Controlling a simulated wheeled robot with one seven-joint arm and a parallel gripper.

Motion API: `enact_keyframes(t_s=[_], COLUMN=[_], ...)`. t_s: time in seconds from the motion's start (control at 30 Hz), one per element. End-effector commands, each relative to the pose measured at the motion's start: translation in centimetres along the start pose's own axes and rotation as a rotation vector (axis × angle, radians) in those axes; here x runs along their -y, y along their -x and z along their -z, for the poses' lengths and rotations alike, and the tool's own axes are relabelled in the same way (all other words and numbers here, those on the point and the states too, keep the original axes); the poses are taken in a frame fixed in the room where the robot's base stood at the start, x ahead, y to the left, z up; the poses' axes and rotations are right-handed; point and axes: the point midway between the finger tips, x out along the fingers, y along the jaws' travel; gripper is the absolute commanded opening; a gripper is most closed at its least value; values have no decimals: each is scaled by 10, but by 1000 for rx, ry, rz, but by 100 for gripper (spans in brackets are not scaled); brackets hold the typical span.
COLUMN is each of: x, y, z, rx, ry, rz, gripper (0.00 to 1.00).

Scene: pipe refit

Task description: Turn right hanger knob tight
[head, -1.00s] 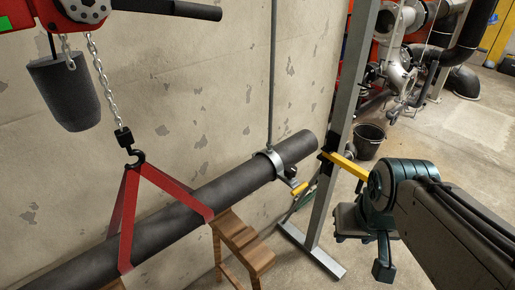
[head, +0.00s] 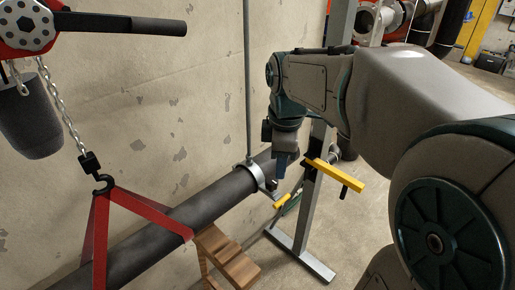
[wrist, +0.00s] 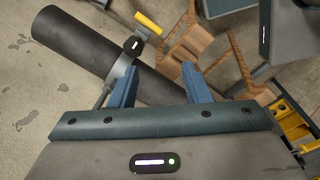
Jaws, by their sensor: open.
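A dark pipe (head: 205,205) runs through a grey metal hanger clamp (head: 253,172), which hangs from a vertical rod near the pipe's far end. The clamp's dark knob (head: 272,184) sits at its right side, with a yellow bar (head: 283,201) beside it. In the wrist view the knob (wrist: 134,46) is a black round piece with a white mark, and the yellow bar (wrist: 148,23) lies just beyond it. My gripper (head: 282,170) points down close above the knob. In the wrist view its blue fingers (wrist: 160,67) are apart, with no knob between them.
A grey upright stand (head: 308,205) with a yellow arm (head: 335,175) is close right of my gripper. Red slings (head: 140,215) hold the pipe at left, under a chain hoist (head: 28,28). A wooden stand (head: 225,258) is below. The wall is close behind.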

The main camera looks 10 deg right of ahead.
Motion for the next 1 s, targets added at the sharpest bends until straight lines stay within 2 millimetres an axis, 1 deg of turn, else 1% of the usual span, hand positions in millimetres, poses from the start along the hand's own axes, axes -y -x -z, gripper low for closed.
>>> enact_keyframes(t_s=[0.03, 0.1, 0.2, 0.3, 0.4, 0.57, 0.67, 0.77, 1.0], x=[-13, -27, -44, -56, -63, -66, -64, -62, -57], y=[2, 4, 5, 6, 6, 0, -12, -30, -82], z=[4, 7, 12, 15, 17, 18, 17, 16, 14], rx=[4, 6, 5, 1, -3, -7, -7, -7, -7], ry=[104, 250, 431, 567, 654, 706, 707, 706, 704], rz=[17, 39, 64, 83, 96, 105, 107, 107, 108], gripper=[43, 43, 43, 43, 43, 43, 43, 43, 43])
